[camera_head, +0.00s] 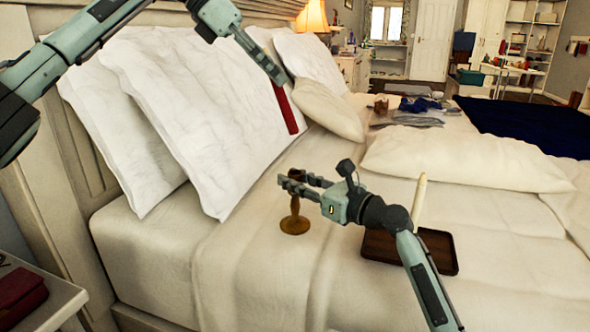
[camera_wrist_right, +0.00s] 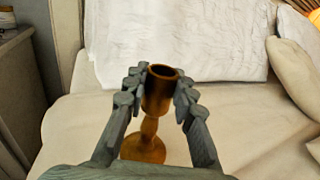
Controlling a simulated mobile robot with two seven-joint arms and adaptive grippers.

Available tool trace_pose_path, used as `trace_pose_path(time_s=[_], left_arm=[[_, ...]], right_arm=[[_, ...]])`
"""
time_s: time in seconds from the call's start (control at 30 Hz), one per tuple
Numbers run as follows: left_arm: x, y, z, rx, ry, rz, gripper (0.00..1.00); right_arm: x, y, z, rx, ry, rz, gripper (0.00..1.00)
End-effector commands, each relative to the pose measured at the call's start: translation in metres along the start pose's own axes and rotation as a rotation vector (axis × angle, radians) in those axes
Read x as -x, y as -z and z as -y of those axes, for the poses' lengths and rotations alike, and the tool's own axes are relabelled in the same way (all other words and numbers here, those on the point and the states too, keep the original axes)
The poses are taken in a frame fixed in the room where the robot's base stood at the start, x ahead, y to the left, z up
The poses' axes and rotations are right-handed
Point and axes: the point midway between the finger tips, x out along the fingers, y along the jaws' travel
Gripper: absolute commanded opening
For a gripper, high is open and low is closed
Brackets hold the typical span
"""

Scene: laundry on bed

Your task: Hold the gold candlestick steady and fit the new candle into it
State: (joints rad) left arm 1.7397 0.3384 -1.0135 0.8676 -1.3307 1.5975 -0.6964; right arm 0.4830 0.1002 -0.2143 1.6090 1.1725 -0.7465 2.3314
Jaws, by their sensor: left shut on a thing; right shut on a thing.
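The gold candlestick (camera_head: 294,222) stands upright on the bed's white cover, in front of the pillows. My right gripper (camera_head: 289,180) is shut on its upper part from the side. In the right wrist view the fingers lie on both sides of the candlestick's cup (camera_wrist_right: 158,92), whose dark opening looks empty. My left gripper (camera_head: 279,80) is shut on the upper end of a red candle (camera_head: 286,108). The candle hangs slightly tilted, and in the picture it is above the candlestick and apart from it. A cream candle (camera_head: 419,200) stands upright at a brown tray (camera_head: 440,245) to the right.
Large white pillows (camera_head: 190,100) lean on the headboard behind the candlestick. A long pillow (camera_head: 470,158) lies to the right, with folded clothes (camera_head: 415,105) beyond. A nightstand (camera_head: 55,300) is at lower left. The cover left of the candlestick is clear.

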Motion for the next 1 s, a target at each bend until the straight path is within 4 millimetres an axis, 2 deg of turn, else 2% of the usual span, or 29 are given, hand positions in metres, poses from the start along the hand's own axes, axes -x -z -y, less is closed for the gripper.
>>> trace_pose_path(time_s=[0.17, 0.4, 0.67, 0.77, 1.0], left_arm=[[-0.013, -0.003, 0.003, 0.097, -0.092, -0.056, 0.00], [-0.035, -0.012, 0.003, 0.428, -0.334, -0.191, 0.00], [-0.042, -0.020, 0.000, 0.790, -0.524, -0.293, 0.00], [-0.047, -0.015, -0.001, 0.842, -0.544, -0.306, 0.00], [-0.078, 0.014, -0.001, 0.854, -0.547, -0.308, 0.00]], right_arm=[[0.000, 0.000, 0.000, 0.000, 0.000, -0.001, 0.00], [0.000, 0.000, 0.000, 0.000, 0.000, -0.001, 0.00], [0.000, 0.000, 0.000, 0.000, 0.000, -0.001, 0.00], [0.000, 0.001, 0.000, 0.000, 0.000, -0.001, 0.00], [0.000, 0.000, 0.000, 0.000, 0.000, 0.000, 0.00]])
